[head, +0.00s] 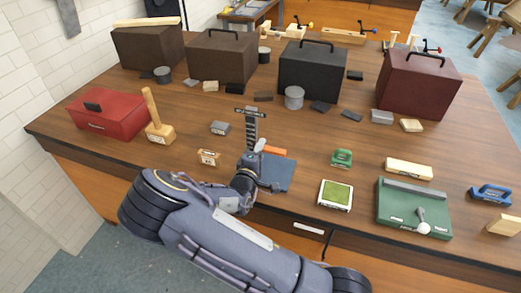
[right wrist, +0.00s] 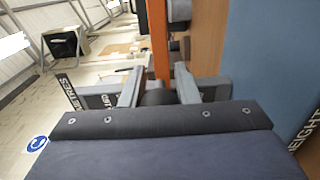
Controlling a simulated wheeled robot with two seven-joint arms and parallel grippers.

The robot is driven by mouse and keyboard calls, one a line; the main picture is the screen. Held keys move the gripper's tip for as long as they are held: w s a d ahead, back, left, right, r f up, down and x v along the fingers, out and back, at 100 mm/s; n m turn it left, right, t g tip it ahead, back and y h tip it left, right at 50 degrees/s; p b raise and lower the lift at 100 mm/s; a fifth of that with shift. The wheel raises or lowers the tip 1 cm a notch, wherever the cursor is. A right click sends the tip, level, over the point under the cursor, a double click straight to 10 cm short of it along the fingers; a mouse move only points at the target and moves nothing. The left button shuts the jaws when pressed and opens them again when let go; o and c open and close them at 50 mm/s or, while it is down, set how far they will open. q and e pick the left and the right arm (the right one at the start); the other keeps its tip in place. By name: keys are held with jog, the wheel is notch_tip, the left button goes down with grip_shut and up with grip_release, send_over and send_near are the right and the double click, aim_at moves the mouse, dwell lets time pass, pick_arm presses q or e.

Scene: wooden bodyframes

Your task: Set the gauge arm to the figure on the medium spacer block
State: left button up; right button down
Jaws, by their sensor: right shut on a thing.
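The height gauge has an upright dark scale post (head: 252,130) and a flat blue-grey base (head: 280,176) near the table's front edge. Its orange gauge arm (head: 274,150) sticks out to the right, low on the post; in the right wrist view the orange bar (right wrist: 160,45) runs up from between the fingers. My right gripper (head: 256,162) is at the post, and its fingers (right wrist: 157,92) are shut on a dark part at the arm's end. A grey labelled block (head: 220,128) and a wooden labelled block (head: 208,157) lie to the left. Their figures are too small to read. My left gripper is out of view.
A red box (head: 108,115) and a wooden stamp-like tool (head: 158,130) stand left. A green-topped pad (head: 335,195), a green tray with a lever (head: 412,212) and a pale block (head: 408,169) lie right. Several large cases, such as the black one (head: 312,72), line the back.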

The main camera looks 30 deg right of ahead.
jog(key=shift+b, duration=0.3)
jog(key=shift+r, duration=0.1)
jog(key=c, duration=1.1)
grip_release()
jog(key=b+v, duration=0.1)
jog(key=v, duration=0.7)
jog(key=shift+b, duration=0.4)
